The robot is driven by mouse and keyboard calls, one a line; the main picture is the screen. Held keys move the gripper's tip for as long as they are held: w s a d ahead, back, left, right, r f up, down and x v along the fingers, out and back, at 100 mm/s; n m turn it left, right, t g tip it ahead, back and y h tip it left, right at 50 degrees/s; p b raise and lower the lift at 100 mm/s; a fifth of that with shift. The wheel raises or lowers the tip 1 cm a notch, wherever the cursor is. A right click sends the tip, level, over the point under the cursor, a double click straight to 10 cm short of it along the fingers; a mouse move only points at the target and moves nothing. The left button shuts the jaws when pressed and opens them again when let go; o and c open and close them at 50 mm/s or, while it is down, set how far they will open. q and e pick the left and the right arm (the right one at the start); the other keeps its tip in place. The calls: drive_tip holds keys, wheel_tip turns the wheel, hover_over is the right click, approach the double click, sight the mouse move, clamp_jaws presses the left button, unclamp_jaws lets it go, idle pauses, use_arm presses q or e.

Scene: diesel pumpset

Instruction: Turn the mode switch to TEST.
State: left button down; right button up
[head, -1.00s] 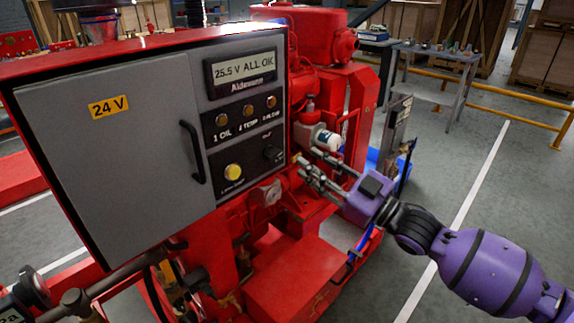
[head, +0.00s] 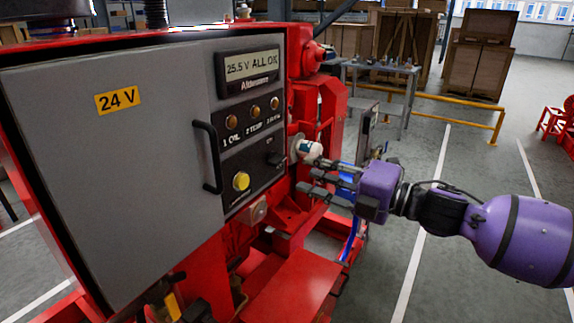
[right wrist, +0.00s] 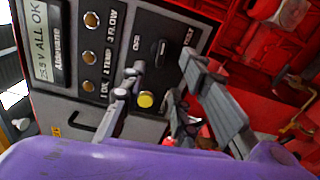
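The mode switch (head: 273,158) is a small black knob on the dark lower right panel of the grey cabinet door. It also shows in the right wrist view (right wrist: 161,52), beyond the gap between the fingers. In the right wrist view the fingers (right wrist: 160,78) are spread and appear apart from the knob. My left gripper is not in view.
A yellow button (head: 241,181) sits below and left of the switch. A black door handle (head: 208,157) stands out left of it. The display (head: 248,70) reads "25.5 V ALL OK". Red engine parts (head: 315,110) lie behind the cabinet. Open floor lies to the right.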

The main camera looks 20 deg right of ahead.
sight(282, 162)
drive_tip(key=shift+x, duration=3.8)
drive_tip(key=shift+d, duration=0.15)
clamp_jaws()
